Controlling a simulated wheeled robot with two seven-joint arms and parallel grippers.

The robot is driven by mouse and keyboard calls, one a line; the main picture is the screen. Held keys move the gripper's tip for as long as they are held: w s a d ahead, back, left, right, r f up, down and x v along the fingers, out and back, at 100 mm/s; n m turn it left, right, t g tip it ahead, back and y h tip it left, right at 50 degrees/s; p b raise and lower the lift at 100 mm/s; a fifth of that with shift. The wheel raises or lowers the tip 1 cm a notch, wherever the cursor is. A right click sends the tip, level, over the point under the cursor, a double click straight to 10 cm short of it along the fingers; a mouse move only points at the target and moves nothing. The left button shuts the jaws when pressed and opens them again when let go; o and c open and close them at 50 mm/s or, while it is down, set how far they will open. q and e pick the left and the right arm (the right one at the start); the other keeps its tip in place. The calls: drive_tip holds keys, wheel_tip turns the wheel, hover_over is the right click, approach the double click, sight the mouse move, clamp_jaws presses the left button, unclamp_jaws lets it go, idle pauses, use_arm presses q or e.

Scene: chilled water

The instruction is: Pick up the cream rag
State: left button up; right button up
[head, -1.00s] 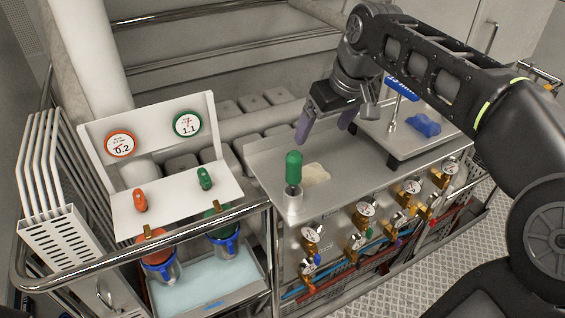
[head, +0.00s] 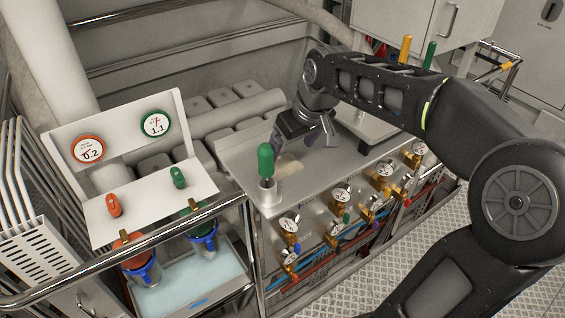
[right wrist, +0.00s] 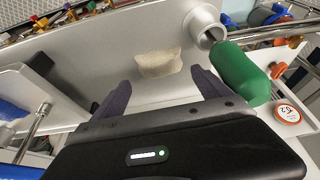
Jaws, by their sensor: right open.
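The cream rag (right wrist: 158,64) lies crumpled on the grey metal bench top (right wrist: 100,60). My right gripper (right wrist: 165,88) is open and empty. In the right wrist view its two purple fingers point toward the rag, which shows just beyond them and between their lines. The gripper also shows in the head view (head: 312,141), tilted down over the bench top. I cannot tell its exact height above the rag. My left gripper is not in view.
A green-handled tool (head: 266,161) stands upright in a metal holder close left of the rag. A raised metal platform (head: 375,128) is behind the arm. Gauges and brass valves (head: 341,196) line the bench front. A white panel (head: 150,205) with two gauges is at left.

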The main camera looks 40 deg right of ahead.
sight(284, 161)
drive_tip(key=shift+x, duration=0.8)
drive_tip(key=shift+w, duration=0.1)
drive_tip(key=x, duration=0.5)
drive_tip(key=shift+p, duration=0.4)
drive_tip(key=shift+c, duration=0.5)
drive_tip(key=c, duration=0.9)
